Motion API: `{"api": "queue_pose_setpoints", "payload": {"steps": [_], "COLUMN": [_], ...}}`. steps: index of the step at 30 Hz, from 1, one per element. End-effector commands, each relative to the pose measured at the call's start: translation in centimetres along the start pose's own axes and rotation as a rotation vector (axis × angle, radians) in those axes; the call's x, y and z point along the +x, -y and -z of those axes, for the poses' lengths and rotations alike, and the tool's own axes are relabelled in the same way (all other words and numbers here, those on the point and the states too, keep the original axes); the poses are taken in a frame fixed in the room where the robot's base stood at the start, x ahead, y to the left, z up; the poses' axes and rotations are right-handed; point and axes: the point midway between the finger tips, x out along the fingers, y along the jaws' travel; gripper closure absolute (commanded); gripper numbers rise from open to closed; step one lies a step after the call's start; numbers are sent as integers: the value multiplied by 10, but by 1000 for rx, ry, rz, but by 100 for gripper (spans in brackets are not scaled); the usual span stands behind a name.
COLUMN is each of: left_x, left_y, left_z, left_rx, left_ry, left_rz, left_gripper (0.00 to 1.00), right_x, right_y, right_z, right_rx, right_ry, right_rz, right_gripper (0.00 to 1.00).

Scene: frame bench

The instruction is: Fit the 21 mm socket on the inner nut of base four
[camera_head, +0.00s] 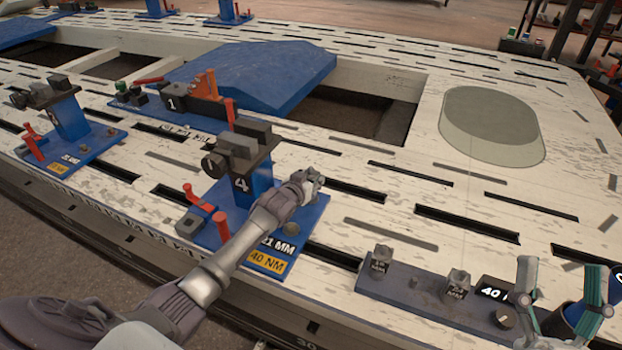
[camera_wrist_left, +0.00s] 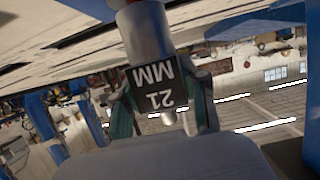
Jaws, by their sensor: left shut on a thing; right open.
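The 21 mm socket (camera_wrist_left: 150,40), a grey metal cylinder with a black label that appears upside down, sits between the fingers of my left gripper (camera_wrist_left: 162,112) in the left wrist view. In the head view, my left gripper (camera_head: 306,184) is shut on it, just right of the post of base four (camera_head: 241,184). Base four is a blue stand marked 4, with 21 MM and 40 NM labels. A dark round nut (camera_head: 291,229) shows on its plate, below the gripper and apart from it. My right gripper (camera_head: 562,285) is open at the lower right.
A blue socket rack (camera_head: 415,290) with two sockets and a 40 label lies near my right gripper. Another blue stand (camera_head: 72,122) is at left, and base one (camera_head: 170,103) is behind. Openings (camera_head: 345,115) and slots cut the pale bench.

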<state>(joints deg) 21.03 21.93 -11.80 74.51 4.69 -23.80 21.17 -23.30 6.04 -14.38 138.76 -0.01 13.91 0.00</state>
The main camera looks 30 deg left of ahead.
Motion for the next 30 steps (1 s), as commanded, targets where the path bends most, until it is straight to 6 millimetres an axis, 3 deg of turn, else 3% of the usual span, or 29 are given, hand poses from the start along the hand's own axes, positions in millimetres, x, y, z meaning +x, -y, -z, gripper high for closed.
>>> {"api": "queue_pose_setpoints", "payload": {"steps": [29, 30], "left_x": [4, 4], "left_y": [0, 0], "left_z": [-10, -10], "left_rx": [0, 0], "left_ry": [-3, -3], "left_rz": [-1, -1], "left_gripper": [100, 50], "right_x": [-5, -4], "right_y": [4, 4], "right_z": [22, 24], "right_rx": [10, 11], "right_ry": [-138, -144], "right_rz": [5, 5], "right_gripper": [30, 30]}}
